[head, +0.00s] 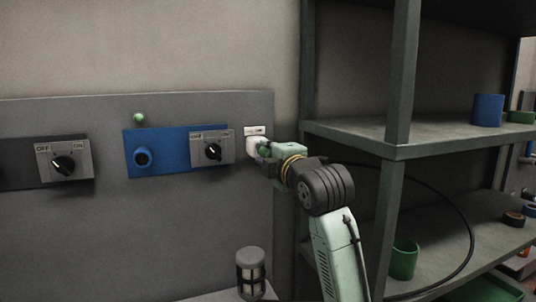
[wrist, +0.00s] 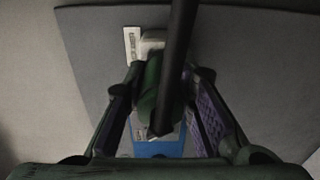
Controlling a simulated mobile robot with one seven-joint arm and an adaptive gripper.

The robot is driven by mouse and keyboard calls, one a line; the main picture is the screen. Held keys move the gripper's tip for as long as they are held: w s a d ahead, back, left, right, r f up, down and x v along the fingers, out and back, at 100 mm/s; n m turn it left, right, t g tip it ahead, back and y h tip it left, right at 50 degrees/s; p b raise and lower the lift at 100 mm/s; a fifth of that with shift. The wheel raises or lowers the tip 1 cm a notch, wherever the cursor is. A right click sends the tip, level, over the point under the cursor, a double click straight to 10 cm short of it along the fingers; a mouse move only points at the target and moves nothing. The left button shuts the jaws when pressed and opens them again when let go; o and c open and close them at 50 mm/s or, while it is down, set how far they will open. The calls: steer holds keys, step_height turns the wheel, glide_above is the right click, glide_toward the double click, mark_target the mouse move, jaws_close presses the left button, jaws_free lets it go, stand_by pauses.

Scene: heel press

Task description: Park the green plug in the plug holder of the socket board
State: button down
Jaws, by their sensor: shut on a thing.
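My gripper (head: 268,154) is at the right end of the grey wall panel, its fingers closed around the green plug (head: 264,147). In the wrist view the green plug (wrist: 150,86) sits between the two fingers, with a dark cable crossing in front of it. The white plug holder (head: 252,146) is right at the plug's front end; it also shows in the wrist view (wrist: 152,42). I cannot tell how far the plug is in it. The blue socket board (head: 170,135) carries a round blue socket (head: 142,157) and a rotary switch (head: 213,151), left of my gripper.
A small label plate (head: 255,131) is above the holder. A green lamp (head: 139,117) is above the socket board. Another OFF/ON switch (head: 64,164) is at far left. A metal shelf (head: 400,135) stands close on the right. A dark cable (head: 470,225) loops there.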

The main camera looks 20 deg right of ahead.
steer(key=shift+w, duration=0.75)
steer(key=c, duration=1.3)
jaws_free()
